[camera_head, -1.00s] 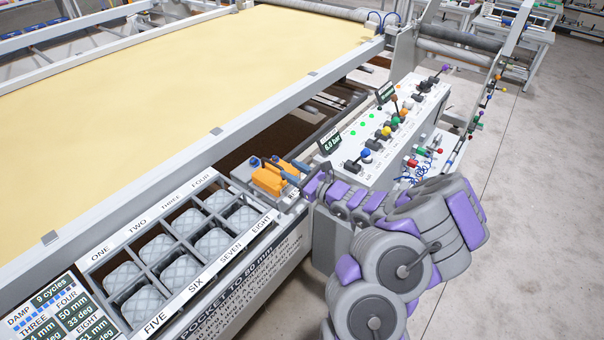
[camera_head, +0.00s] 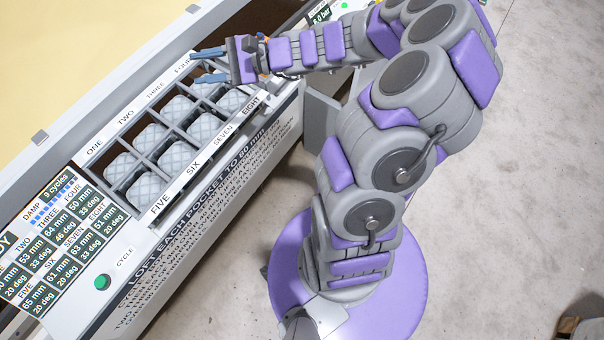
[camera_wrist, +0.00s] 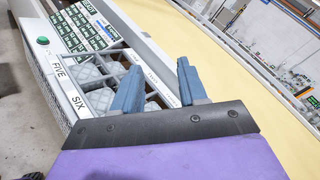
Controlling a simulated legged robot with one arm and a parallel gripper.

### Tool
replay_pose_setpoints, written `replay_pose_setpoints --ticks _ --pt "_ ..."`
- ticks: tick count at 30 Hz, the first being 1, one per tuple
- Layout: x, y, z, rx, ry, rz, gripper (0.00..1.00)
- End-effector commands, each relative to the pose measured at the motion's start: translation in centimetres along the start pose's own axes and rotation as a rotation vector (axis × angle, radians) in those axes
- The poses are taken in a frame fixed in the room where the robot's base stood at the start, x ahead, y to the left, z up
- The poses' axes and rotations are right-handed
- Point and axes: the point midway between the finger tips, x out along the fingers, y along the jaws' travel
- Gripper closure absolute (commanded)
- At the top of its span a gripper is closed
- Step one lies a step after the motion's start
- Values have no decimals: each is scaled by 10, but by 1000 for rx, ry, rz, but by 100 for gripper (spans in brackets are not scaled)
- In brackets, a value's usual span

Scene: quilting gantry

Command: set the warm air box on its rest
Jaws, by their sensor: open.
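My gripper (camera_head: 195,67) is open and empty, its two blue fingers spread above the far end of the pocket tray (camera_head: 176,190), near the label FOUR. In the wrist view the open fingers (camera_wrist: 160,68) point over the tray, with nothing between them. The tray has two rows of pockets labelled ONE to EIGHT, with grey quilted pads in the pockets that show. I cannot make out a warm air box or its rest for certain in either view. A little orange shows behind my gripper, and the ledge there is mostly hidden by my arm.
A panel of dark readouts (camera_head: 62,235) and a green cycle button (camera_head: 102,282) stand at the tray's near end. The yellow quilt bed (camera_head: 90,45) lies beyond the tray. The grey floor (camera_head: 500,230) to the right is mostly clear.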

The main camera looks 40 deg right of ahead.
Motion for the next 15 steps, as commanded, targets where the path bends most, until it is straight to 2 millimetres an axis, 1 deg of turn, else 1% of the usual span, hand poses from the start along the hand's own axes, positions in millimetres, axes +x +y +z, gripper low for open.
replay_pose_setpoints --ticks 1,2,3,5,6,7,8,9,11,12,14,15 --pt "14 17 28 -74 -26 101 58" --pt "19 28 42 -114 -39 159 58" --pt "24 44 58 -164 -55 235 58" --pt "28 67 80 -242 -73 348 58" --pt "29 83 92 -291 -81 423 58" --pt "28 95 100 -330 -86 479 58" --pt "27 107 108 -367 -90 534 58" --pt "23 123 117 -414 -94 609 58" --pt "15 145 129 -484 -96 719 58" --pt "8 160 136 -528 -96 791 58" --pt "-5 179 143 -594 -90 900 58" --pt "-16 190 147 -637 -79 971 58"
